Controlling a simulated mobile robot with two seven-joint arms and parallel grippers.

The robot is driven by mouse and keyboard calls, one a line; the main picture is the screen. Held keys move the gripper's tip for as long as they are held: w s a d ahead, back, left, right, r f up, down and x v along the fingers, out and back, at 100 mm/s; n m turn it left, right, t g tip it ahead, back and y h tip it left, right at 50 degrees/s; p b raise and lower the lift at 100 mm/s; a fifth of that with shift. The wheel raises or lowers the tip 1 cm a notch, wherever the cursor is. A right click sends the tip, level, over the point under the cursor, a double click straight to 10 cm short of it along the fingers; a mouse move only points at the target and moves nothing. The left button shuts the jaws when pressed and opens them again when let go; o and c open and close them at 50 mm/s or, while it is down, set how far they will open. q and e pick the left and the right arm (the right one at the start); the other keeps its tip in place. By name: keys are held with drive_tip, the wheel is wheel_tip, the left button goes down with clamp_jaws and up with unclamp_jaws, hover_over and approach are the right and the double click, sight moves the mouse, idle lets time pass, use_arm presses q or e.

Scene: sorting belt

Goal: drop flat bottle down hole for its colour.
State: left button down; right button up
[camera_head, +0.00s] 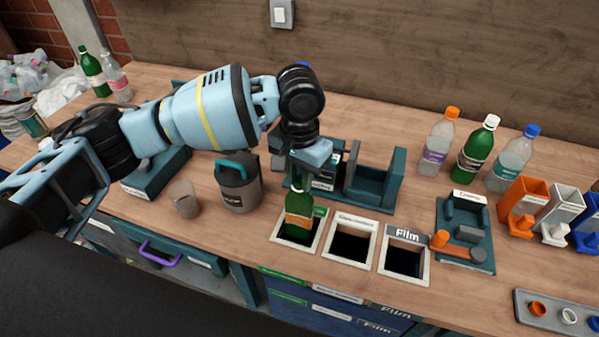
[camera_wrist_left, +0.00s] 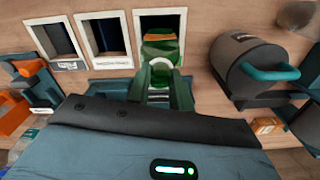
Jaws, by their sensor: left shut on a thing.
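A green bottle (camera_head: 298,214) with an orange label hangs roughly upright from my left gripper (camera_head: 301,178). The gripper is shut on its upper end. The bottle's lower end overlaps the leftmost hole (camera_head: 318,241), which has a green label; I cannot tell how far it is inside. In the left wrist view the bottle (camera_wrist_left: 160,48) lies across that hole's opening (camera_wrist_left: 180,22), beyond my left gripper's fingers (camera_wrist_left: 160,84). The middle hole (camera_head: 350,246) and the right hole, marked Film (camera_head: 404,261), are empty-looking and dark. My right gripper is not in view.
A grey canister (camera_head: 238,188) with a teal handle and a clear cup (camera_head: 184,200) stand left of the holes. A teal fixture (camera_head: 374,185) is behind them. Capped bottles (camera_head: 476,150) and coloured holders (camera_head: 522,207) stand at right.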

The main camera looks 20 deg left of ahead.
use_arm(q)
drive_tip(key=c, duration=1.2)
unclamp_jaws()
drive_tip(key=shift+o, duration=0.2)
wheel_tip(320, 180, up, 8)
drive_tip(key=shift+f+p, duration=0.1)
drive_tip(key=shift+p, duration=0.2)
